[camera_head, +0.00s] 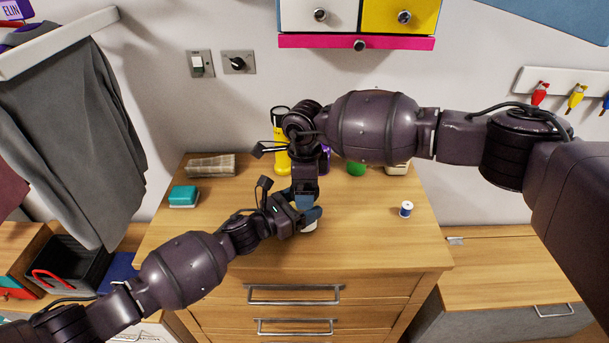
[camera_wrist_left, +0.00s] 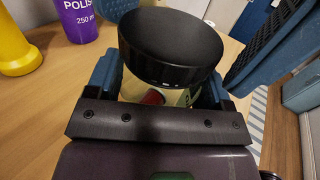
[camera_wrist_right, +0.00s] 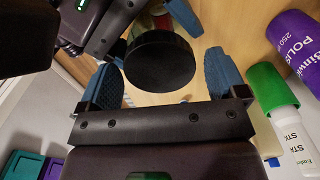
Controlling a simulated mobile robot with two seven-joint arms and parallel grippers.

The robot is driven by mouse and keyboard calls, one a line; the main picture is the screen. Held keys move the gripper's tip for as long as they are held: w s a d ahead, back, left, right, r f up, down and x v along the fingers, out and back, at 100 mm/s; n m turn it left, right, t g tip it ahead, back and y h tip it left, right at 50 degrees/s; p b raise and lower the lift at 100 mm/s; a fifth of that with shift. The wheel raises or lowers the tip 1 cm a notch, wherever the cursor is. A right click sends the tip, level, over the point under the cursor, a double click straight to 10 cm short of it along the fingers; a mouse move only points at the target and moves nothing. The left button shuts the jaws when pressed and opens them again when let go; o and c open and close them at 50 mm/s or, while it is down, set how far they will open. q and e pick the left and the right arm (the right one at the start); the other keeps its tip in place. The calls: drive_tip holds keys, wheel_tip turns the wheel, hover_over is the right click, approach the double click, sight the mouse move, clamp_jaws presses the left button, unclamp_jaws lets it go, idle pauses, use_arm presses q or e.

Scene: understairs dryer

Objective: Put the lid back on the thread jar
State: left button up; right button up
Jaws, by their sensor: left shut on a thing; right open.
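The clear thread jar (camera_wrist_left: 152,96) is between the blue fingers of my left gripper (camera_wrist_left: 158,92), which is shut on it; red and green show inside. In the head view only a pale bit of the jar (camera_head: 310,226) shows below the grippers. The round black lid (camera_wrist_left: 170,45) lies over the jar's mouth, looking slightly tilted in the left wrist view; I cannot tell whether it is fully seated. My right gripper (camera_wrist_right: 163,78) is open, its fingers on either side of the lid (camera_wrist_right: 160,60). In the head view it points down above my left gripper (camera_head: 303,212).
A yellow bottle (camera_head: 282,158), a purple polish can (camera_wrist_right: 297,42) and a green-capped bottle (camera_wrist_right: 266,88) stand behind. A teal box (camera_head: 183,196) and a rolled cloth (camera_head: 210,165) lie left. A blue-and-white spool (camera_head: 406,210) stands right. The dresser top's front is clear.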

drive_tip(key=shift+f, duration=0.1)
drive_tip(key=c, duration=0.9)
drive_tip(key=shift+c, duration=0.2)
drive_tip(key=o, duration=1.1)
wheel_tip(320, 180, up, 12)
drive_tip(key=shift+r, duration=0.1)
use_arm(q)
drive_tip(key=o, duration=1.7)
drive_tip(key=shift+v, duration=5.4)
use_arm(e)
drive_tip(key=shift+f, duration=0.4)
